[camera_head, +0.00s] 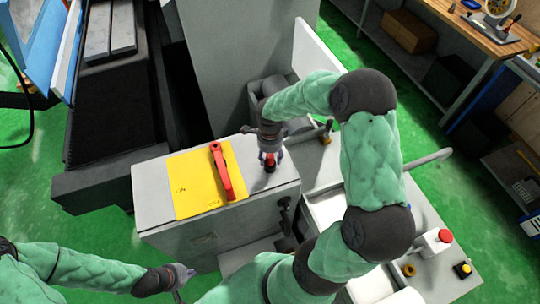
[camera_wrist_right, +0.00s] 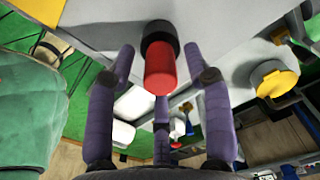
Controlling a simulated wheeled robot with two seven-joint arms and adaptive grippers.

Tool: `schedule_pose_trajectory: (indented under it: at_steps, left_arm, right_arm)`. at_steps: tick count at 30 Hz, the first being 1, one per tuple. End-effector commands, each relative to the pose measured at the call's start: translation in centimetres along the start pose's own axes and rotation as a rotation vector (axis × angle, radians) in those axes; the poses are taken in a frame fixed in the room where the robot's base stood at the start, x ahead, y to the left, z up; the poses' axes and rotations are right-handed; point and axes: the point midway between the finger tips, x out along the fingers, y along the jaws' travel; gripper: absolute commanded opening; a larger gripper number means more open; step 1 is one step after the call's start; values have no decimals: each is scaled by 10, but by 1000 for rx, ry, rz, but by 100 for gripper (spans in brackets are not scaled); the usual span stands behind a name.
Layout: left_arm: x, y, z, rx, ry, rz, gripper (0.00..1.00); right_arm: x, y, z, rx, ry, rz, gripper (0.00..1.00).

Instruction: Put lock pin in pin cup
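A red pin (camera_wrist_right: 160,72) with a black collar (camera_wrist_right: 159,36) at its base stands on the light grey machine top; I take it for the lock pin. In the head view it shows as a small red and dark piece (camera_head: 270,165), partly hidden by the gripper. My right gripper (camera_head: 268,154) is right over it. In the wrist view its purple fingers (camera_wrist_right: 158,55) are spread, with the pin between them and gaps visible on both sides. My left gripper (camera_head: 184,274) is low at the left, away from the pin; its finger opening is unclear. I cannot identify the pin cup for sure.
A yellow plate (camera_head: 190,185) with a red handle (camera_head: 222,172) lies on the machine top, left of the pin. A yellow-topped knob (camera_wrist_right: 275,80) is right of the pin in the wrist view. A red button box (camera_head: 437,241) and a brass ring (camera_head: 408,270) sit at lower right.

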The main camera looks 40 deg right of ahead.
Motion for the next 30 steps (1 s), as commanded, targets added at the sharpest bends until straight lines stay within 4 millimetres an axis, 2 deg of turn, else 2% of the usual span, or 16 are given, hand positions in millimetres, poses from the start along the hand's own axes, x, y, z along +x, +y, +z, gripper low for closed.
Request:
schedule_pose_trajectory:
  at_steps: [8,21,25,30]
  left_arm:
    - [-4,2,0,0,0,0,0]
    - [1,0,0,0,0,0,0]
    - [2,-1,0,0,0,0,0]
    - [2,-1,0,0,0,0,0]
  right_arm:
    - [-8,-1,0,1,0,-3,51]
    - [-91,-1,0,0,-1,-4,51]
    - [-109,-1,0,-1,-1,-3,51]
    - [-121,0,0,0,0,-1,51]
